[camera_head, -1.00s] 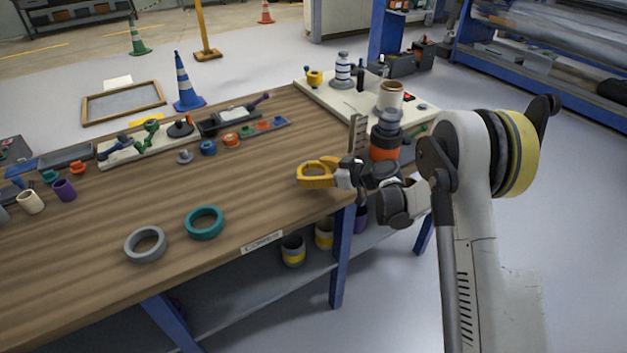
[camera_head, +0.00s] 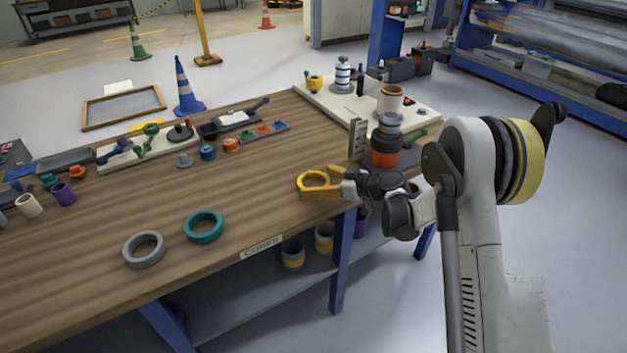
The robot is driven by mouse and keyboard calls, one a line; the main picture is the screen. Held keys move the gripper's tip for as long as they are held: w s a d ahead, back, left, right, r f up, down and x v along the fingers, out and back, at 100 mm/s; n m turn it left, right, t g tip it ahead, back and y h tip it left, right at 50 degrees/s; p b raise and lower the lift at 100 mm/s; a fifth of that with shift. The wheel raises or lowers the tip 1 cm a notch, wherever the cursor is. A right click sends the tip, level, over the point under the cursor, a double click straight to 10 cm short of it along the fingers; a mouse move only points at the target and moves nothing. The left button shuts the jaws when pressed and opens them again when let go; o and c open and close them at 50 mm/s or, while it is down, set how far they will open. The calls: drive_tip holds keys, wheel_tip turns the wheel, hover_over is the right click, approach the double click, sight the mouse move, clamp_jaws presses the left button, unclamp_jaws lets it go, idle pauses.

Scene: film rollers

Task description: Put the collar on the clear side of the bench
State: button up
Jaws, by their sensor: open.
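Three rings lie on the wooden bench (camera_head: 110,290), and I cannot tell by name which is the collar. A yellow ring (camera_head: 302,181) is at the bench's right part, right at my gripper. A teal ring (camera_head: 189,229) and a grey ring (camera_head: 128,252) lie flat near the front edge. My gripper (camera_head: 326,183) is open, low over the bench's right front, pointing left. Its yellow-orange fingers are beside the yellow ring, one on the near side and one behind. Whether they touch it cannot be told.
An orange and dark stack (camera_head: 385,151) stands just behind my wrist, near an upright slotted plate (camera_head: 356,139). Small parts and a pale board (camera_head: 165,145) line the back edge. The wood around the teal and grey rings is bare. A label (camera_head: 262,247) marks the front edge.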

drive_tip(key=p+v, duration=0.2)
drive_tip(key=v, duration=0.8)
drive_tip(key=shift+s+p, duration=0.1)
drive_tip(key=shift+p, duration=0.3)
drive_tip(key=s+d+r+m+h, duration=0.4)
drive_tip(key=s+r+m+h, duration=0.1)
drive_tip(key=s+r, duration=0.8)
drive_tip(key=s+d+r+m+h, duration=0.1)
drive_tip(key=s+d+m+h, duration=0.2)
drive_tip(key=s, duration=0.7)
drive_tip(key=s+d+r+m+h, duration=0.1)
drive_tip(key=s+d+m+h, duration=0.2)
drive_tip(key=s, duration=0.7)
drive_tip(key=d, duration=0.2)
drive_tip(key=shift+s+d+r, duration=0.2)
drive_tip(key=shift+d+r, duration=0.15)
drive_tip(key=shift+d, duration=0.05)
